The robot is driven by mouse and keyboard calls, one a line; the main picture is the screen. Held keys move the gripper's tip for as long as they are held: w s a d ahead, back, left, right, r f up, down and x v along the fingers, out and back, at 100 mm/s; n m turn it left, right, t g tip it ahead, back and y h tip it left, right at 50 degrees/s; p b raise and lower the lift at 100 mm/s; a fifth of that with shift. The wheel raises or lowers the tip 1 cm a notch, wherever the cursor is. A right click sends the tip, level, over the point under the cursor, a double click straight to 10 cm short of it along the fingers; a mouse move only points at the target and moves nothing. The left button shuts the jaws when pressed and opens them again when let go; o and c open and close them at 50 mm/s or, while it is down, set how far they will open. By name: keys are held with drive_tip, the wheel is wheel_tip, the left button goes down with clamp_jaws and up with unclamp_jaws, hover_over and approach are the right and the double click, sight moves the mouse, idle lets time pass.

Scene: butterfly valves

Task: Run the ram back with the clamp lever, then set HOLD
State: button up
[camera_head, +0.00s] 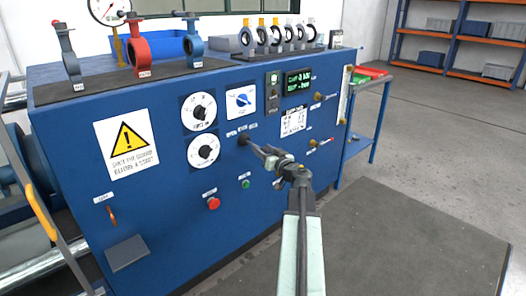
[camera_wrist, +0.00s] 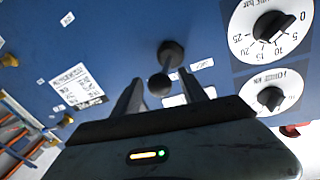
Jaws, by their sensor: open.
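The clamp lever (camera_head: 243,139) is a black lever on the front of the blue bench, below the blue rotary switch. In the wrist view the lever (camera_wrist: 160,84) shows a round black knob standing out from a round black base. A row of small white labels sits beside it, too small to read. My gripper (camera_head: 261,151) is open in front of the panel, just right of and below the lever. In the wrist view its two dark fingers (camera_wrist: 162,78) stand apart on either side of the knob. I see no finger closed on it.
Two white dials (camera_head: 203,151) are left of the lever, with a red button (camera_head: 213,203) and a green button (camera_head: 245,184) below. A lit green display (camera_head: 298,82) is upper right. Several valves, including a red one (camera_head: 137,47), stand on top. The floor mat (camera_head: 410,240) is clear.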

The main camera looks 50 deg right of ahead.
clamp_jaws()
idle(1.3)
